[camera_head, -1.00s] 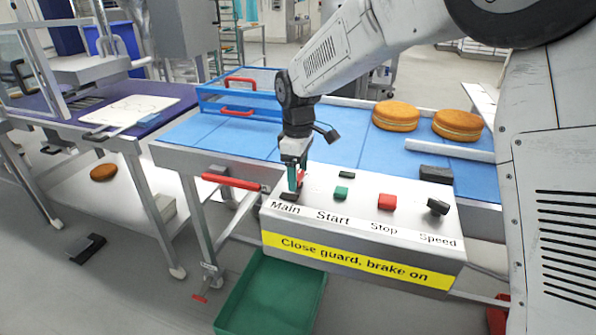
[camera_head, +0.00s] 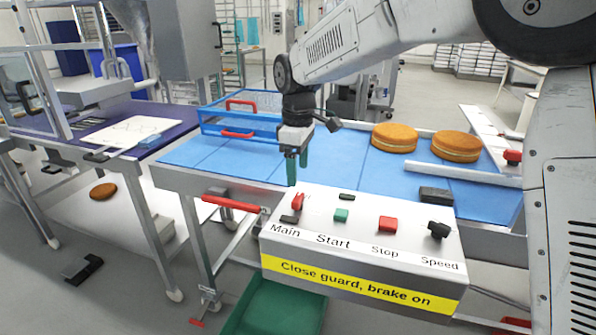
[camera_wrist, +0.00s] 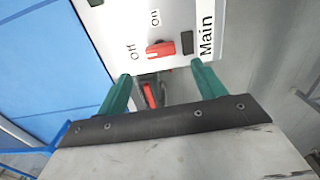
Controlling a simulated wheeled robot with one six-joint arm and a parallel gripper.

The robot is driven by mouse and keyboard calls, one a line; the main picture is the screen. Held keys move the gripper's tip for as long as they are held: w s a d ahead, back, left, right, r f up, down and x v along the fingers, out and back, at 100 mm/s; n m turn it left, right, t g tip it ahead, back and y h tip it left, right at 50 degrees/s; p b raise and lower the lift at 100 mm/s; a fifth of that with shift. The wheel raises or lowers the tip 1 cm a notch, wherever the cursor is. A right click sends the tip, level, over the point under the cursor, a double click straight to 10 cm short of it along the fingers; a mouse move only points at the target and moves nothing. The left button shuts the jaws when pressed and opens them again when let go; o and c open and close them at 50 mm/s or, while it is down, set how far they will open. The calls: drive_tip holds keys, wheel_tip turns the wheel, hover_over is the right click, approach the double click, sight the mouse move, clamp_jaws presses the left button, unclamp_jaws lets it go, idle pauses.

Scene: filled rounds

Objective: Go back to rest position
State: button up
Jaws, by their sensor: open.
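My gripper (camera_head: 297,168) hangs above the back left corner of the control box (camera_head: 300,255), with its green fingers pointing down. In the wrist view my gripper (camera_wrist: 160,85) is open with nothing between its fingers. The red Main switch (camera_head: 298,202) stands on the box below the fingers, apart from them. The red switch also shows in the wrist view (camera_wrist: 160,49), between the words "Off" and "On". A green Start button (camera_head: 341,215), a red Stop button (camera_head: 388,224) and a black Speed knob (camera_head: 438,230) sit to its right.
A blue conveyor (camera_head: 345,160) lies behind the box, with two filled rounds (camera_head: 395,138) (camera_head: 456,146) at right. A blue guard with red handles (camera_head: 240,120) stands at the left. A red lever (camera_head: 231,204) juts out left of the box. A green crate (camera_head: 272,310) is below.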

drive_tip(key=shift+m, duration=0.3)
drive_tip(key=s+d+m, duration=0.4)
drive_tip(key=s+d, duration=0.4)
drive_tip(key=s, duration=0.3)
drive_tip(key=s+d+r+m+t, duration=0.1)
drive_tip(key=s+d+m, duration=0.4)
drive_tip(key=s+d, duration=0.3)
drive_tip(key=s+d+r+m, duration=0.1)
drive_tip(key=s+d+m, duration=0.3)
drive_tip(key=s+d, duration=0.5)
drive_tip(key=shift+s+r+m, duration=0.2)
drive_tip(key=shift+s+m, duration=0.1)
drive_tip(key=shift+s, duration=3.2)
